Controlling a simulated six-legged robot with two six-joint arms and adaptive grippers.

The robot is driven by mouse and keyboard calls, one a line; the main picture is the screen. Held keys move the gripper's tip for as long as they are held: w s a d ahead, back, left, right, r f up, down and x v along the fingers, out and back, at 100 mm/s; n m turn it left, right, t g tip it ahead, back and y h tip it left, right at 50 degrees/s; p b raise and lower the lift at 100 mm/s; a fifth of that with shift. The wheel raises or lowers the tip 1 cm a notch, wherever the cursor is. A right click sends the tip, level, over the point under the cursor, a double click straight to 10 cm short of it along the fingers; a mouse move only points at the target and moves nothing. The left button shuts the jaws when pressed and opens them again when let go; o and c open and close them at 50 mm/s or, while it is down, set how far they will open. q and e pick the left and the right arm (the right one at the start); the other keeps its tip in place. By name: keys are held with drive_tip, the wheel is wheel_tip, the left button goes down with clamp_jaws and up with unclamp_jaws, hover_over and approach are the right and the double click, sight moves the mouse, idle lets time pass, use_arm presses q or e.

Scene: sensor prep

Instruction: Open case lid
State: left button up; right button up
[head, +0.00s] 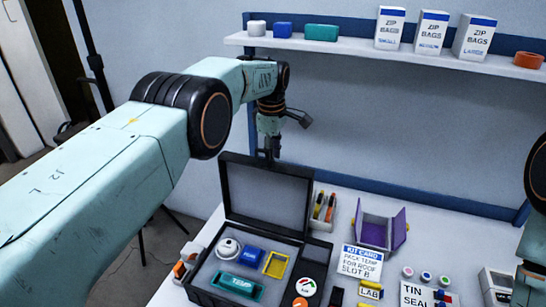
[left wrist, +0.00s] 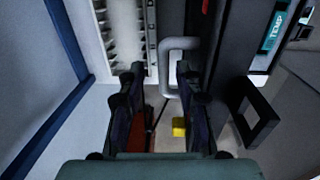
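The black case (head: 211,291) stands on the table with its lid (head: 266,196) raised, standing roughly upright at the back. Its grey-lined inside shows a white round sensor (head: 228,248), a blue block (head: 247,256), a yellow frame (head: 276,264) and a teal TEMP block (head: 237,286). My left gripper (head: 268,153) is at the lid's top edge, its tips partly hidden behind the lid. In the left wrist view its two fingers (left wrist: 158,78) are apart, with a grey loop handle (left wrist: 180,43) just beyond the tips. I cannot tell whether they touch it. My right gripper is not clearly visible.
A purple open box (head: 380,228), a kit card (head: 361,262), a pen holder (head: 323,212) and small labelled items lie right of the case. A wall shelf (head: 390,50) with zip bag boxes (head: 432,32) hangs behind. Part of my right arm shows at the right edge.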

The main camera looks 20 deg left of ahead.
use_arm(q)
wheel_tip(320, 180, up, 7)
drive_tip(key=shift+s+f, duration=0.1)
drive_tip(key=shift+s, duration=0.05)
idle(0.4)
